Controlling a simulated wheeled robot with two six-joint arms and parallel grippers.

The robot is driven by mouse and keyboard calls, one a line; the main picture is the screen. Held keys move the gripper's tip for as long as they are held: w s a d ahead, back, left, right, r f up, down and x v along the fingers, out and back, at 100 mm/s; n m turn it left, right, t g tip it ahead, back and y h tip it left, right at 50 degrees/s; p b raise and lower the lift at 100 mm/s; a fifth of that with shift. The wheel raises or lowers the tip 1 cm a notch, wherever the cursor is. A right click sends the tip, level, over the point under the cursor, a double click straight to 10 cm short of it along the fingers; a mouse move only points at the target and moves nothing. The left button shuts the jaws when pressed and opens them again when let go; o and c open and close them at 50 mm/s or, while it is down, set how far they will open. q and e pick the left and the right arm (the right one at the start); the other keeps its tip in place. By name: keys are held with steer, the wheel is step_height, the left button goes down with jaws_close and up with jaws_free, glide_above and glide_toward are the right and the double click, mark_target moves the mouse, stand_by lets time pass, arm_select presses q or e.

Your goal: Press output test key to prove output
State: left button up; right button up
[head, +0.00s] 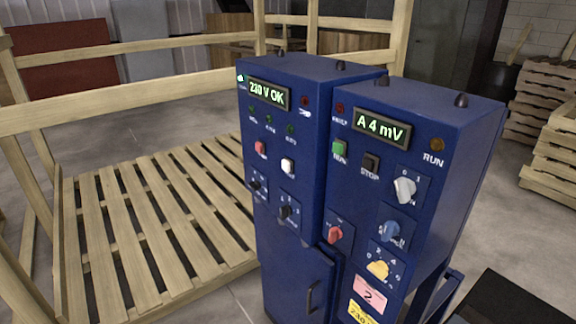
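Two blue control cabinets stand side by side in the head view. The left cabinet (313,85) has a display (268,93) reading "230 V OK", a red key (260,148), a white key (288,166) and two black knobs. The right cabinet (457,127) has a display (381,128) reading "A 4 mV", a green RUN key (339,149) and a black STOP key (370,163). Its white, blue, red and yellow knobs sit lower. The small lettering is too blurred to tell which key is output test. Neither of my grippers is in view.
A wooden slatted platform (150,225) with wooden rails (130,91) stands left of the cabinets. Stacked pallets (540,95) stand at the far right. A dark surface (510,305) lies at the lower right. The space before the cabinet fronts looks clear.

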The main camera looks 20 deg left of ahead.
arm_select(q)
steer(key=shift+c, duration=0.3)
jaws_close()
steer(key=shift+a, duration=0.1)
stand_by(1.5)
